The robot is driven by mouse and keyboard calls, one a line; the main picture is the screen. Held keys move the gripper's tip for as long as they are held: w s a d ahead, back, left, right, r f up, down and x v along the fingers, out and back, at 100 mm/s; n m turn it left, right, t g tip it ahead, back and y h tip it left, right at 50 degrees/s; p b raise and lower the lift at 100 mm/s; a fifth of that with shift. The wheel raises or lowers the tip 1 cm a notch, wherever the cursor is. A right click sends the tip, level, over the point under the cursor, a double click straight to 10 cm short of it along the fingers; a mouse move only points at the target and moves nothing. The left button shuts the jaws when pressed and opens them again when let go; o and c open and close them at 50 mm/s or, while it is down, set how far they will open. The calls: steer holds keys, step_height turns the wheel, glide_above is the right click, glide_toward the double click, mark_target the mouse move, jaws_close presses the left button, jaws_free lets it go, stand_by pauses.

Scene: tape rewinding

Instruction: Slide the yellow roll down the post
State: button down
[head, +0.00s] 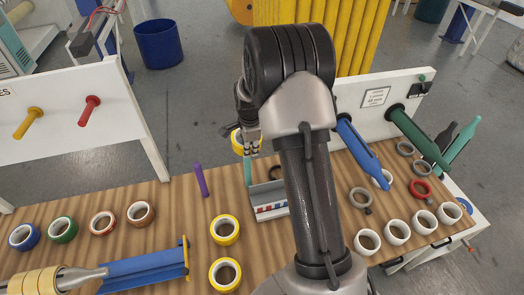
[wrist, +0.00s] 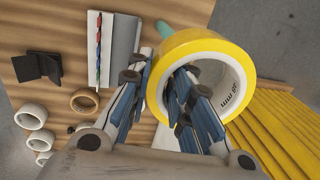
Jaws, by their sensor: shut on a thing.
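The yellow roll (wrist: 201,46) is held in my gripper (wrist: 157,78); one finger shows inside its hole and the other outside its wall. In the head view, the roll (head: 236,141) is partly hidden behind my gripper (head: 247,146). A teal post (head: 247,170) stands on the table just below the roll. I cannot tell for sure whether the post passes through the roll. The roll is above the table, tilted in the wrist view.
A purple post (head: 201,180) stands to the left. Two more yellow rolls (head: 225,230) lie near the front. A grey tray (head: 268,203) stands beside the teal post. White rolls (head: 396,232) and a blue bottle-shaped holder (head: 362,150) are at the right. My arm hides the table's middle.

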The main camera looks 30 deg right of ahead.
steer(key=shift+a+f+b, duration=0.15)
steer(key=shift+f+b, duration=0.4)
steer(key=shift+f, duration=0.25)
step_height(320, 180, down, 13)
steer(key=b, duration=0.9)
steer(key=c, duration=1.4)
jaws_free()
steer(key=shift+o, duration=0.2)
steer(key=shift+f, duration=0.1)
step_height(320, 180, up, 12)
steer(key=s, duration=0.2)
steer(key=shift+a, duration=0.25)
